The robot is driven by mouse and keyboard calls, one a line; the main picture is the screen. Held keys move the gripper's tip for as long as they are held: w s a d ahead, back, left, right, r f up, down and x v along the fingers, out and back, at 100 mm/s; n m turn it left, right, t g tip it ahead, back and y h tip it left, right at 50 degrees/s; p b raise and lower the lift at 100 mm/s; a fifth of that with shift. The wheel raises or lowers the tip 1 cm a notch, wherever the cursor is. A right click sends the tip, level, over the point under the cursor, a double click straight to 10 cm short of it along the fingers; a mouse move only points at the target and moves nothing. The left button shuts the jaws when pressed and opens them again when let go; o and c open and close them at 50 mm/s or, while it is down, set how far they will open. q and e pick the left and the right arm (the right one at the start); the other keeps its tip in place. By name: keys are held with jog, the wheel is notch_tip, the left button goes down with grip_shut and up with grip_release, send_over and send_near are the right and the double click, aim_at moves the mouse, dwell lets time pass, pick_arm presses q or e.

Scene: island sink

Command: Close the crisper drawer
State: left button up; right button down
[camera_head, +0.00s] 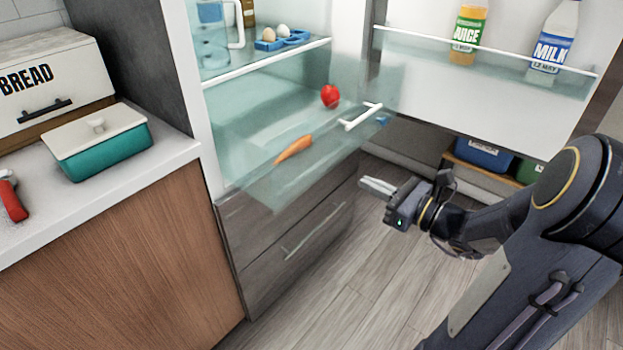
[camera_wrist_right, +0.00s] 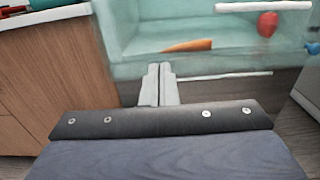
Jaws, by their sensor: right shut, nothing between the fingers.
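The clear crisper drawer (camera_head: 240,152) is pulled out from the lower part of the open fridge. A carrot (camera_head: 294,149) and a red tomato-like item (camera_head: 330,96) lie in it. Its white handle (camera_head: 361,116) is on its front, at the right. My right gripper (camera_head: 377,187) is shut and empty, below and slightly right of the handle, apart from the drawer. In the right wrist view the shut fingers (camera_wrist_right: 159,84) point toward the drawer's front, with the carrot (camera_wrist_right: 187,45) and handle (camera_wrist_right: 263,6) beyond them. My left gripper is not in view.
The open fridge door (camera_head: 480,90) holds juice (camera_head: 466,35) and milk (camera_head: 556,40) at the right. A grey lower drawer (camera_head: 295,235) is beneath the crisper. The counter (camera_head: 180,150) with a bread box (camera_head: 50,80) is at left. Wooden floor (camera_head: 350,290) is clear.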

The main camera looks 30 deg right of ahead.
aim_at(310, 156)
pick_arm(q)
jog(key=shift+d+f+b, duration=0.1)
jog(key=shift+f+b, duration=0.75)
pick_arm(e)
jog(key=x, duration=1.3)
jog(key=shift+w+a+r, duration=0.15)
jog(key=shift+w+a, duration=0.05)
jog(key=shift+w, duration=0.05)
